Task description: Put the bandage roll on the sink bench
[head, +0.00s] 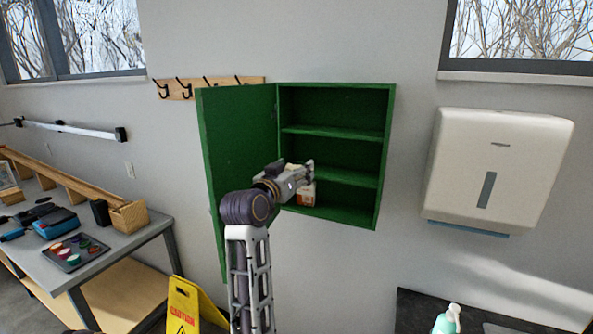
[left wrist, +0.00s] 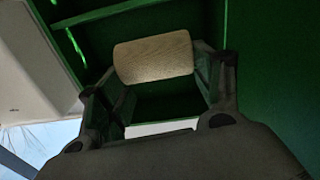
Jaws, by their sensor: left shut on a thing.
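My left gripper (head: 309,171) reaches into the open green wall cabinet (head: 391,130), at its lower part. In the left wrist view the bandage roll (left wrist: 153,57), a beige woven cylinder, lies between the fingertips of my left gripper (left wrist: 153,72), which is shut on it. A dark bench top (head: 412,312), likely the sink bench, shows at the bottom right, partly cut off. My right gripper is not in view.
The cabinet door (head: 238,150) stands open left of my arm. A pump bottle (head: 446,320) stands on the bench, below a paper towel dispenser (head: 497,170). A yellow caution sign (head: 187,308) stands lower left.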

